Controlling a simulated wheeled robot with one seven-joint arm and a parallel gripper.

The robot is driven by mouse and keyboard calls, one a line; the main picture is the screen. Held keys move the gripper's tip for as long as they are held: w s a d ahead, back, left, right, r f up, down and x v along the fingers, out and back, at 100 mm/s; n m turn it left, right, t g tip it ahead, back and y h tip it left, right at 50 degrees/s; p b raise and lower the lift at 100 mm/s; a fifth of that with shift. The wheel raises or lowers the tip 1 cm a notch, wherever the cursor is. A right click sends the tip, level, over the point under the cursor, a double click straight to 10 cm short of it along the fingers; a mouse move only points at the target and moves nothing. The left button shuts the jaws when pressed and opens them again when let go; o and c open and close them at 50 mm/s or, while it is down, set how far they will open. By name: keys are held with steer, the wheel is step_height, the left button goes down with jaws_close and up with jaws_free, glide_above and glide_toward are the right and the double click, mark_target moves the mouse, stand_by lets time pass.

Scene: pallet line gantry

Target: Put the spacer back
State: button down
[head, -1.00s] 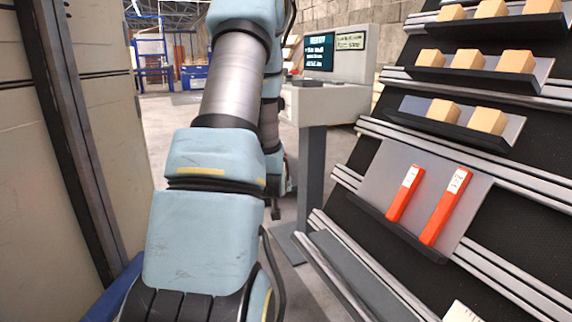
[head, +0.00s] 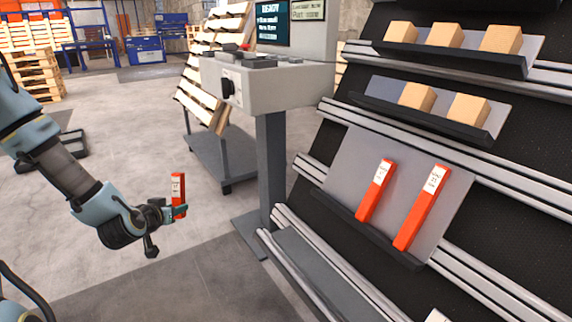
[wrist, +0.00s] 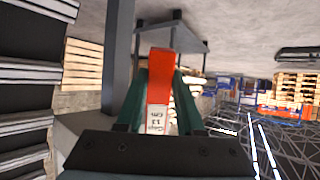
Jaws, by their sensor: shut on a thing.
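A red spacer with a white label (head: 178,190) is held upright in my gripper (head: 179,211), left of the control post and well apart from the rack. In the wrist view the held spacer (wrist: 159,80) lies between the two green fingers, its label nearest the palm. My gripper is shut on it. Two more red spacers with white labels, a shorter one (head: 373,193) and a longer one (head: 420,212), lean on a grey sloped shelf (head: 342,160) of the rack at right.
Shelves above hold several wooden blocks (head: 445,35). A grey control console (head: 255,92) on a post (head: 270,165) stands between my gripper and the rack's far side. A cart with slatted wood (head: 208,155) stands behind. Floor around my gripper is clear.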

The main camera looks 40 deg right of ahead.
steer(key=s+d+r+m+g+h, duration=0.1)
steer(key=s+d+r+m+g, duration=0.2)
steer(key=s+d, duration=0.4)
steer(key=s+d+r+m+g+h+p, duration=0.1)
steer(key=s+d+r+m+g, duration=0.2)
steer(key=s+d, duration=0.4)
steer(key=s+d+r+m+g+h, duration=0.2)
steer(key=s+d+r+m+g, duration=0.2)
steer(key=d, duration=0.9)
steer(key=shift+s+d+r+m+p, duration=0.25)
steer(key=shift+s+r, duration=0.5)
steer(key=shift+s, duration=0.85)
steer(key=shift+a, duration=0.1)
